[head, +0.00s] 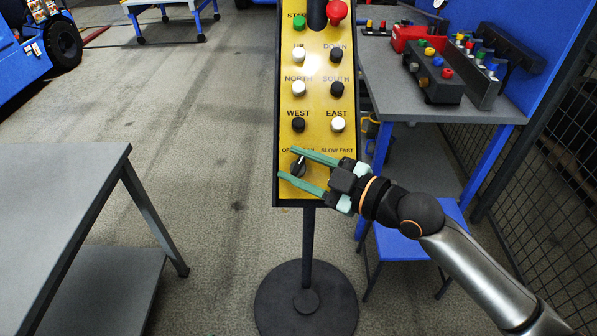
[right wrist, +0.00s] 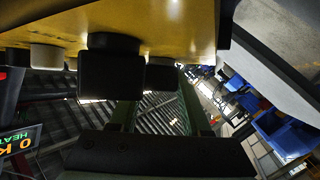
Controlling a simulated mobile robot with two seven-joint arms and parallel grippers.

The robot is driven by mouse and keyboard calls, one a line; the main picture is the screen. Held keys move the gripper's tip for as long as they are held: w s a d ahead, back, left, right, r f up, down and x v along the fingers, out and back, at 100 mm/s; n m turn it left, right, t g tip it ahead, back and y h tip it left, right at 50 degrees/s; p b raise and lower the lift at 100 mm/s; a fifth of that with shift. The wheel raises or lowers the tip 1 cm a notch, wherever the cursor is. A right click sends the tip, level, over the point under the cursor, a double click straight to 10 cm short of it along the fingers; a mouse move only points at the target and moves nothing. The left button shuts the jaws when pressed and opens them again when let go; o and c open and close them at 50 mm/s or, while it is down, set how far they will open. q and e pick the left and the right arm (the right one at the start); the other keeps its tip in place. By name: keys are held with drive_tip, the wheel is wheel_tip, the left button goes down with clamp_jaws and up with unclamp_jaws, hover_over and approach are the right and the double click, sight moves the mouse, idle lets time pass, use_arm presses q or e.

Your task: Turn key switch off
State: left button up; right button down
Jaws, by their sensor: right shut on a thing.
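A yellow control panel (head: 318,110) in a black frame stands upright on a black pole in the middle of the head view. The key switch (head: 299,168), a dark knob with a light pointer line, sits low on its left side. Its label is partly hidden by my upper finger. My right gripper (head: 286,162) reaches in from the right, with one green finger above the switch and one below, shut on it. My left gripper is out of view.
Several push buttons sit above the switch, among them a red knob (head: 336,12) and a green button (head: 299,22). A grey table (head: 65,190) stands at the left. A blue-legged workbench (head: 440,100) with control boxes and a mesh fence (head: 560,150) are at the right.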

drive_tip(key=n+g+b, duration=0.3)
drive_tip(key=shift+w+f+b, duration=0.1)
drive_tip(key=shift+f+b, duration=0.05)
drive_tip(key=shift+b, duration=0.15)
drive_tip(key=shift+n+g+b, duration=0.5)
drive_tip(key=shift+n+g, duration=0.4)
drive_tip(key=shift+g, duration=0.1)
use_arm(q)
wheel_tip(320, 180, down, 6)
use_arm(e)
drive_tip(key=shift+r+n+g, duration=0.2)
drive_tip(key=shift+n+g, duration=0.2)
drive_tip(key=shift+g, duration=0.1)
drive_tip(key=shift+r+n+g+h+p, duration=0.2)
drive_tip(key=shift+n+g+h+p, duration=0.1)
drive_tip(key=shift+n+g+h, duration=0.4)
drive_tip(key=shift+a+r+n+g+h+p, duration=0.1)
drive_tip(key=shift+n+g+h+p, duration=0.2)
drive_tip(key=shift+n+g+p, duration=0.45)
drive_tip(key=shift+n+g+h+p, duration=0.7)
drive_tip(key=shift+n+g+p, duration=0.15)
drive_tip(key=shift+n+g, duration=0.1)
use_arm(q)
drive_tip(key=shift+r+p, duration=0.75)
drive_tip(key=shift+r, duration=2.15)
use_arm(e)
drive_tip(key=shift+f+n+g+h, duration=0.25)
drive_tip(key=shift+n+g+h, duration=0.35)
drive_tip(key=shift+n+h, duration=0.1)
drive_tip(key=shift+f, duration=0.1)
